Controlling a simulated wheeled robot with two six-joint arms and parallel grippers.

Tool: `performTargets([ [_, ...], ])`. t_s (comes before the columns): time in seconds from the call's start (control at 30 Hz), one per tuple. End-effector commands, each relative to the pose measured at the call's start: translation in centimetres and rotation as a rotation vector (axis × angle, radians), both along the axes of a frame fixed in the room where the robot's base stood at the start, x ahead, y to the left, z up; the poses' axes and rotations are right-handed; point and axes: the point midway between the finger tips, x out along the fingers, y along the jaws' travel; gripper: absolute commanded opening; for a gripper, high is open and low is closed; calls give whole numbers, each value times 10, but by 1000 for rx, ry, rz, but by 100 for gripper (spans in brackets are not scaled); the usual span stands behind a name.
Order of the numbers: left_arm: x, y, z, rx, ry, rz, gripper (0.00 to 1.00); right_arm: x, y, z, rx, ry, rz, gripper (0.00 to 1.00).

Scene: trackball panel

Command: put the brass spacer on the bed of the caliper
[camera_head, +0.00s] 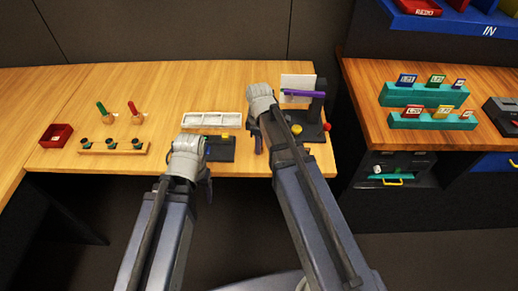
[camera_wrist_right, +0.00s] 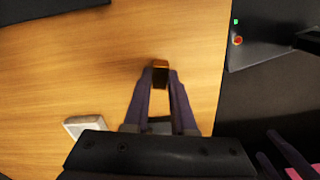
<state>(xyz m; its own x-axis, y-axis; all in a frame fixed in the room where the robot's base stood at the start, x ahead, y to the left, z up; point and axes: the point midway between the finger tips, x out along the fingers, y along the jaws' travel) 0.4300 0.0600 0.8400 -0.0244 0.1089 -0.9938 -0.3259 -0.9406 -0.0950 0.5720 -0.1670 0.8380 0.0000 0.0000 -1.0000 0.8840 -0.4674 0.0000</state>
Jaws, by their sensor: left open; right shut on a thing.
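My right gripper (camera_wrist_right: 160,80) is shut on a small brass-coloured block, the brass spacer (camera_wrist_right: 160,70), held between its fingertips above bare wood in the right wrist view. In the head view the right gripper (camera_head: 258,146) is partly hidden by its own wrist, and the spacer cannot be made out. My left gripper (camera_head: 208,190) is open at the table's front edge, mostly hidden by its wrist. A low dark device (camera_head: 221,153) with a yellow knob lies beside the left wrist; it may be the caliper, but I cannot tell its bed.
A white compartment tray (camera_head: 212,119) lies behind the dark device. A wooden rack (camera_head: 113,148), two handled tools and a red box (camera_head: 56,135) are at the left. Wood between is clear.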

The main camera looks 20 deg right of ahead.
Motion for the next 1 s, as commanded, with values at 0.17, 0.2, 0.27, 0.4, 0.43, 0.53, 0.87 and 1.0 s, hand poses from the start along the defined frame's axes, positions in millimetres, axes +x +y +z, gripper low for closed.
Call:
performTargets([
  [0.17,0,0,2,0,0,0,70,0,0,2,0,0,0,0],
  [0.2,0,0,3,0,0,0,70,0,0,3,0,0,0,0],
  [0.27,0,0,6,0,0,0,70,0,0,6,0,0,0,0],
  [0.4,0,0,18,0,0,0,70,0,0,18,0,0,0,0],
  [0.43,0,0,21,0,0,0,70,0,0,21,0,0,0,0],
  [0.53,0,0,34,0,0,0,70,0,0,34,0,0,0,0],
  [0.87,0,0,85,0,0,0,70,0,0,85,0,0,0,0],
  [1.0,0,0,98,0,0,0,70,0,0,98,0,0,0,0],
])
